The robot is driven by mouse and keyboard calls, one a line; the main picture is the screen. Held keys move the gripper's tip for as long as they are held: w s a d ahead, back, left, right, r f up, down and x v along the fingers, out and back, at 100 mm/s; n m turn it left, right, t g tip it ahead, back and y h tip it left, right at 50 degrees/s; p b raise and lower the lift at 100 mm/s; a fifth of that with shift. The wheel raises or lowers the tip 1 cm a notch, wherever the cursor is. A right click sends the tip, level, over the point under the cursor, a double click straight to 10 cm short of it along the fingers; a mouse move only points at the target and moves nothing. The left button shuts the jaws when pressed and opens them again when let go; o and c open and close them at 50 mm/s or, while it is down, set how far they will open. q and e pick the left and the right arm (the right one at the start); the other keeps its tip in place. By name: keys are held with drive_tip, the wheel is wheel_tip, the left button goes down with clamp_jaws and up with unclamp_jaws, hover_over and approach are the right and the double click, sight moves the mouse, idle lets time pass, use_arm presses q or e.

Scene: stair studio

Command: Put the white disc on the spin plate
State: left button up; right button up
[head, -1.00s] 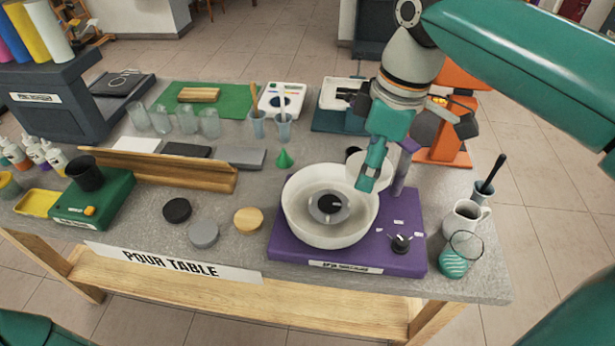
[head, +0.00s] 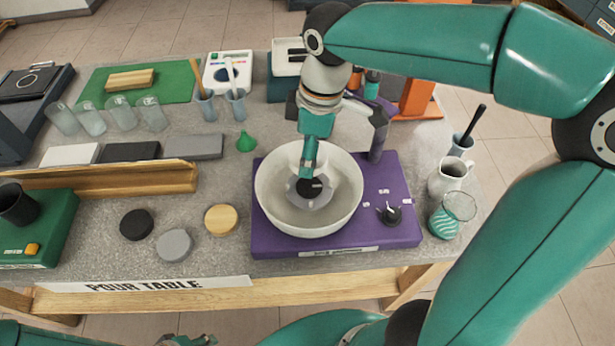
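The spin plate (head: 312,201) is a grey disc with a black centre, inside a white bowl (head: 350,205) on a purple machine (head: 270,236). My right gripper (head: 309,170) reaches down into the bowl, its fingertips just above the black centre. It appears shut on the white disc (head: 295,157), which shows as a pale shape beside the fingers and blends with the white bowl. Whether the disc touches the plate cannot be told. My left gripper (head: 190,340) is barely in view at the bottom edge; its fingers are not clear.
Black (head: 136,224), grey (head: 174,245) and wooden (head: 221,219) discs lie left of the machine.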

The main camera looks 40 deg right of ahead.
sight(307, 185)
drive_tip(key=shift+f, duration=3.95)
drive_tip(key=shift+f+b, duration=0.15)
drive_tip(key=shift+b, duration=0.25)
drive_tip(key=o, duration=1.1)
drive_tip(key=r, duration=0.4)
drive_tip(key=r+p, duration=0.1)
drive_tip(key=r, duration=0.3)
drive_tip(key=s+d+r, duration=0.1)
drive_tip(key=r, duration=0.3)
drive_tip(key=shift+r, duration=0.15)
